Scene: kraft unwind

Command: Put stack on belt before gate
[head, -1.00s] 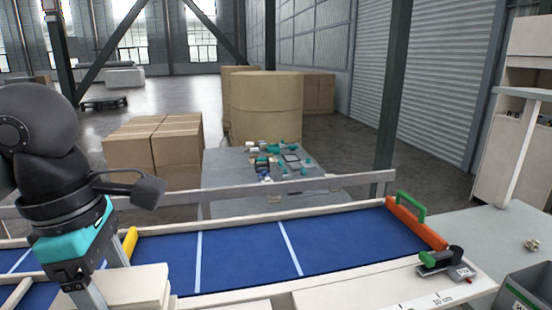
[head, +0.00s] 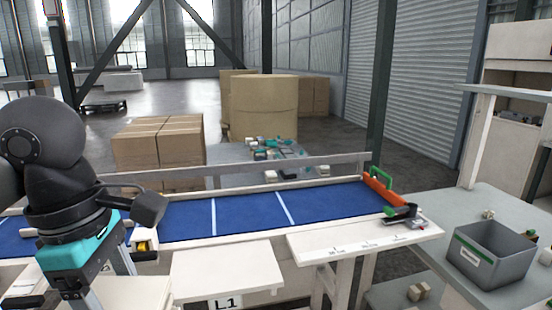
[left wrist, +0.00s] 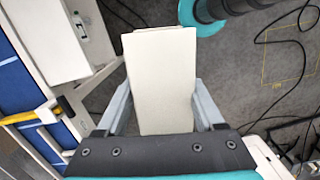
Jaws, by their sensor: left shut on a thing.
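My left gripper (head: 106,285) is shut on a cream, block-like stack (head: 138,292), low at the left in front of the belt. In the left wrist view the stack (left wrist: 160,75) sits between the two grey fingers, over the floor and apart from the belt. The blue belt (head: 250,210) has white cross lines and a bare surface. An orange gate with a green handle (head: 382,188) stands across its right end. A yellow piece (head: 147,246) shows at the belt's left part, partly hidden by my arm. My right gripper is not in view.
A white ledge labelled L1 (head: 228,266) and a ledge with a scale (head: 360,240) lie along the belt's near side. A grey bin (head: 490,255) stands on the right table. A low rail (head: 270,172) runs behind the belt.

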